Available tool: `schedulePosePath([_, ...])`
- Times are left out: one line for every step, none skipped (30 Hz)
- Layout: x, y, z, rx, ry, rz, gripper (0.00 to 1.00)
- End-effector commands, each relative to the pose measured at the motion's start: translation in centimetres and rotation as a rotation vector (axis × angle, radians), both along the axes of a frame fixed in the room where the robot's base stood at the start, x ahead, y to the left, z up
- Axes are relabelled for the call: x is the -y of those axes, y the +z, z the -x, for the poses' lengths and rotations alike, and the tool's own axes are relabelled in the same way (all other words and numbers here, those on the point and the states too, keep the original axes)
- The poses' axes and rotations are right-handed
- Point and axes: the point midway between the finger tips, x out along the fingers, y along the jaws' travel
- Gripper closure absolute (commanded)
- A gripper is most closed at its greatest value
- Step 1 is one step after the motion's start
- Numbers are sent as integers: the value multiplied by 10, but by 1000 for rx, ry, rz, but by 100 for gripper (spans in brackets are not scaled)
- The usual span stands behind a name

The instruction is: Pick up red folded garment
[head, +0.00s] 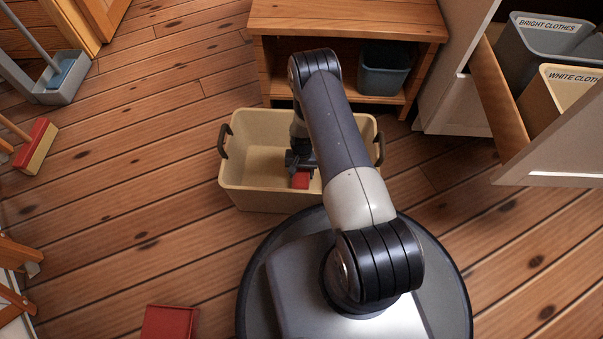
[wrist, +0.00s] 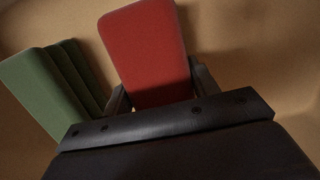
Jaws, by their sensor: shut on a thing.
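The red folded garment (head: 300,180) is inside the beige basket (head: 265,199) in the head view, partly hidden by my arm. In the wrist view the red garment (wrist: 147,52) stands between the two fingers of my gripper (wrist: 160,90), which is shut on it. My gripper (head: 302,168) reaches down into the basket in the head view. Whether the garment touches the basket floor is hidden.
A green folded garment (wrist: 55,88) lies beside the red one in the wrist view. A wooden shelf unit (head: 345,20) with a grey bin (head: 384,72) stands behind the basket. An open drawer with labelled bins (head: 550,45) is at right.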

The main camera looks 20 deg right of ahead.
Motion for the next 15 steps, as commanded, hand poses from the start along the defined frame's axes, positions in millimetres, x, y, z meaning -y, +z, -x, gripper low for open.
schedulePosePath([0,0,0,0,0,0,69])
schedulePosePath([0,0,0,0,0,0,69])
schedulePosePath([0,0,0,0,0,0,69])
schedulePosePath([0,1,0,0,0,0,69])
schedulePosePath([0,3,0,1,0,0,69])
schedulePosePath([0,7,0,1,0,0,69])
schedulePosePath([0,11,-1,1,0,0,69])
schedulePosePath([0,16,-1,2,0,1,69])
schedulePosePath([0,23,-1,2,0,0,69])
schedulePosePath([0,30,-1,2,0,0,69])
schedulePosePath([0,36,-1,2,0,0,69])
schedulePosePath([0,45,-1,3,0,0,69])
schedulePosePath([0,52,-1,3,0,0,69])
schedulePosePath([0,58,-1,2,0,0,69])
schedulePosePath([0,66,-1,3,0,0,69])
